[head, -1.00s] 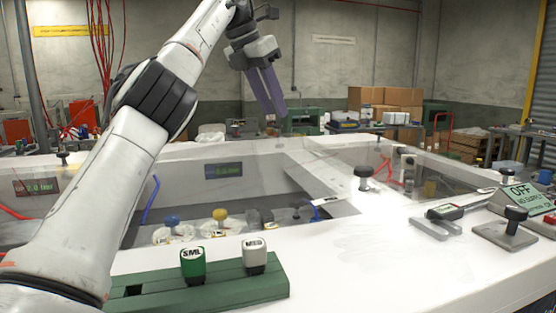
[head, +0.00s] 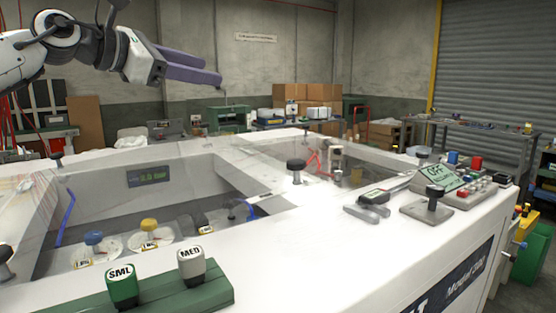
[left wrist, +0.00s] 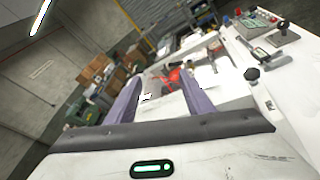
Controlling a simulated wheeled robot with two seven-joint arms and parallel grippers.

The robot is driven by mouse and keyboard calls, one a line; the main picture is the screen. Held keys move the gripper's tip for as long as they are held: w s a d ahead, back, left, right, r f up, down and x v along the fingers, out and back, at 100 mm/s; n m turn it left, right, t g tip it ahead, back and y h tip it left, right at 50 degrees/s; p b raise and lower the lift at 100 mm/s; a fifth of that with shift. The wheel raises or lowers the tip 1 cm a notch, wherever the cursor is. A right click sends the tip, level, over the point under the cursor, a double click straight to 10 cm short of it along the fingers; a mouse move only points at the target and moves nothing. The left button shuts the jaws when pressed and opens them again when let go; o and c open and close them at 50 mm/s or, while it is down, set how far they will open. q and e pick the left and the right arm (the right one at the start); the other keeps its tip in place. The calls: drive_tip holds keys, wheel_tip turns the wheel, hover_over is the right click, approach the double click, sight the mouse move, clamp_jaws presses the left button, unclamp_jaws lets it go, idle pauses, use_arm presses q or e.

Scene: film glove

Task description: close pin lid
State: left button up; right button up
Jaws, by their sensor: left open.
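My left gripper (head: 214,79) is open and empty, held in the air above the far left part of the white machine (head: 290,262). In the left wrist view its two purple fingers (left wrist: 160,82) stand apart with nothing between them. A black knob (head: 296,166) stands on the white top beside the right-hand well, which looks covered by a clear panel (head: 335,165). The knob also shows in the left wrist view (left wrist: 251,75). Which clear panel is the pin lid, and how far open it is, I cannot tell. My right gripper is not in view.
The left-hand well holds blue-topped (head: 93,238) and yellow-topped (head: 149,226) parts. Green SML (head: 121,285) and grey MED (head: 191,264) stamps stand in a green rack in front.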

use_arm(q)
drive_tip(key=s+d+f+h, duration=0.2)
drive_tip(key=d+f, duration=0.1)
drive_tip(key=d, duration=0.3)
drive_tip(key=s+d+f+h, duration=0.2)
drive_tip(key=d, duration=0.3)
drive_tip(key=n+t+y, duration=0.2)
drive_tip(key=n, duration=0.4)
approach(302, 160)
drive_tip(key=w, duration=0.1)
drive_tip(key=w+d, duration=0.1)
drive_tip(key=shift+w+r, duration=0.15)
drive_tip(key=shift+w, duration=0.15)
drive_tip(key=shift+w+d, duration=0.2)
drive_tip(key=shift+d, duration=0.05)
drive_tip(key=x, duration=0.9)
drive_tip(key=shift+w+d+f+p, duration=0.15)
drive_tip(key=shift+w+f+p, duration=0.15)
drive_tip(key=shift+p, duration=0.1)
drive_tip(key=shift+c, duration=0.4)
clamp_jaws()
